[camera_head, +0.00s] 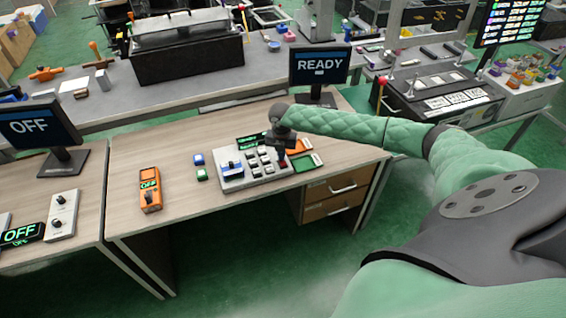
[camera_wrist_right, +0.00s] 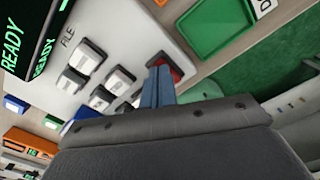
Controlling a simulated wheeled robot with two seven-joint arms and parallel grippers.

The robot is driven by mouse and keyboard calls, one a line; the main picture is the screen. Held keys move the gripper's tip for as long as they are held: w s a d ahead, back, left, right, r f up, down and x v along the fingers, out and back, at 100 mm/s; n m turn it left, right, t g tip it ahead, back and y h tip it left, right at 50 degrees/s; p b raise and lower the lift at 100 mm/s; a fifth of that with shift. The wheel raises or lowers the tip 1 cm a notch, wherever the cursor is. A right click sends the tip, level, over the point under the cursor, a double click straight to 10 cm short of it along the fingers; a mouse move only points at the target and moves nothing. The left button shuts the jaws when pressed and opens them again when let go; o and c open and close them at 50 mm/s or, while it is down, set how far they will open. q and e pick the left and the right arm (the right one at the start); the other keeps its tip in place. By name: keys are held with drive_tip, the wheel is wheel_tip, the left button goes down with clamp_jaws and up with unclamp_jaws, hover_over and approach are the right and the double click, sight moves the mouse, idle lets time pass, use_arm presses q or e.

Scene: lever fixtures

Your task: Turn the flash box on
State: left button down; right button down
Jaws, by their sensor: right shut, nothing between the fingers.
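The flash box is most likely the light grey panel (camera_head: 240,183) on the wooden desk, with several dark-framed buttons and a blue part at its left. A small green-lit display (camera_head: 252,141) stands at its back edge; in the right wrist view it reads READY (camera_wrist_right: 12,42). My right gripper (camera_head: 284,147) is over the panel's right end and hides part of it. In the right wrist view its fingers (camera_wrist_right: 159,68) are shut and empty, at a red button (camera_wrist_right: 177,70). I cannot tell whether they touch it. My left gripper is not in view.
A monitor (camera_head: 320,65) reading READY stands behind the panel. An orange handheld device (camera_head: 150,189) lies left of it, with small blue (camera_head: 198,159) and green (camera_head: 202,175) blocks between. A green tray (camera_head: 305,164) is at right. Another monitor (camera_head: 38,125) reads OFF.

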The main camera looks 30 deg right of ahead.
drive_tip(key=shift+r+p, duration=2.65)
drive_tip(key=shift+r, duration=0.75)
